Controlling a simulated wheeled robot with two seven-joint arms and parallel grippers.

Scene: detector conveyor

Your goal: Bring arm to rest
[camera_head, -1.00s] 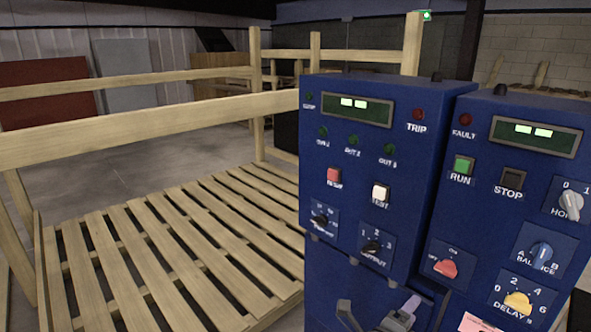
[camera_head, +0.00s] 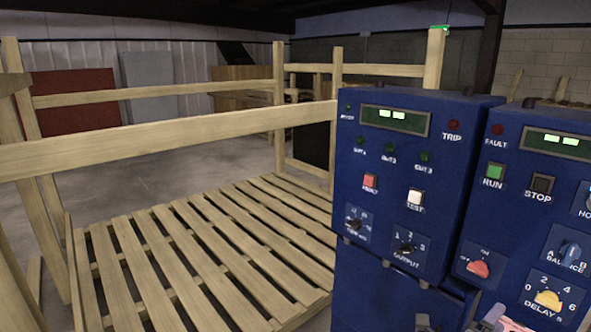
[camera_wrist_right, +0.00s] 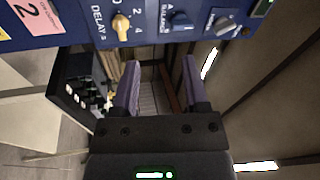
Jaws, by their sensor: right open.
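My right gripper (camera_head: 456,323) shows only at the bottom edge of the head view, low in front of the blue control boxes. In the right wrist view its two fingers (camera_wrist_right: 161,70) stand apart with nothing between them. The left blue box (camera_head: 385,190) carries a TRIP lamp, a red button, a white TEST button and dials. The right blue box (camera_head: 510,215) carries RUN and STOP buttons and knobs. The yellow DELAY knob (camera_wrist_right: 121,27) shows beyond the fingers in the wrist view, apart from them. My left gripper is not in view.
A slatted wooden pallet (camera_head: 190,245) with a wooden rail (camera_head: 180,140) lies left of the boxes. Open concrete floor (camera_head: 150,185) shows behind it. In the wrist view, a dark box with several pale items (camera_wrist_right: 88,92) is left of the fingers.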

